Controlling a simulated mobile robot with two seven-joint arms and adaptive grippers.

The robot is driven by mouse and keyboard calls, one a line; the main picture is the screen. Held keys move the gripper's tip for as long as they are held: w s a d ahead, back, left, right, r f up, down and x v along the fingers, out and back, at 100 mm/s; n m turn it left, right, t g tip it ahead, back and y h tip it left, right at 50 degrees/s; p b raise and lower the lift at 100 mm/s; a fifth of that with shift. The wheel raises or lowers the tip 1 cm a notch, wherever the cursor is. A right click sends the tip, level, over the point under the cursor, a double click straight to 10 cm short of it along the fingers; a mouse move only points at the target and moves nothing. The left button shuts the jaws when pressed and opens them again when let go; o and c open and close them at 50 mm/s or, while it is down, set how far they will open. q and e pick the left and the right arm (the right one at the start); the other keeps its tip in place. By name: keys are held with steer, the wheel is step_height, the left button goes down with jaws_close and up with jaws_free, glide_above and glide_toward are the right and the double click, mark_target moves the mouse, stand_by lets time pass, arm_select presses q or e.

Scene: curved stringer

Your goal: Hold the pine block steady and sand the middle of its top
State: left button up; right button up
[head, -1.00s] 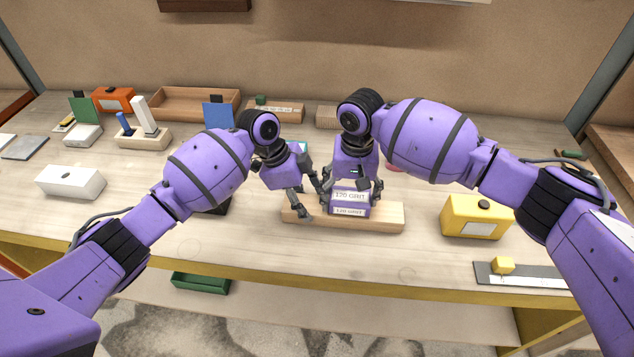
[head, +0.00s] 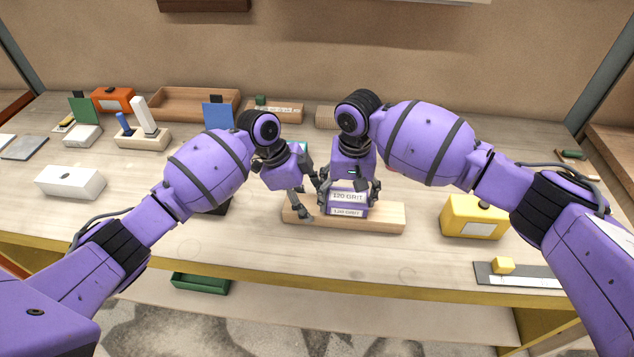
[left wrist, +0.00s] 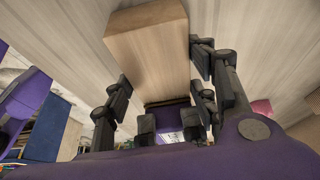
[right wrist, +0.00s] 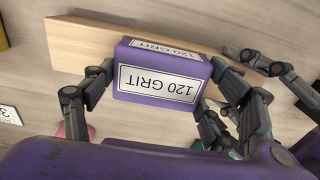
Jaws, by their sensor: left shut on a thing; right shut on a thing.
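The pine block (head: 385,217) is a long pale wooden bar lying flat on the bench; it also shows in the left wrist view (left wrist: 150,45) and the right wrist view (right wrist: 85,45). My left gripper (head: 301,205) is shut on the block near its left end, one finger on each long side. My right gripper (head: 349,193) is shut on a purple sanding block (right wrist: 157,78) labelled 120 GRIT. The sanding block sits on the pine block's top, around its middle, close to my left fingers. Its underside and the wood beneath it are hidden.
A yellow box (head: 474,217) stands to the right, with a metal ruler (head: 520,276) and small yellow block in front. A white box (head: 70,182) stands at left. A wooden tray (head: 190,103) and other blocks line the back. Bench around the pine block's right end is clear.

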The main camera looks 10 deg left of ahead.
steer(key=shift+d+r, duration=0.15)
steer(key=shift+d, duration=0.35)
steer(key=shift+a, duration=0.15)
steer(key=shift+a, duration=1.25)
steer(key=shift+d, duration=0.1)
steer(key=shift+d, duration=1.2)
steer(key=shift+a, duration=0.15)
steer(key=shift+w+a, duration=0.1)
steer(key=shift+a, duration=1)
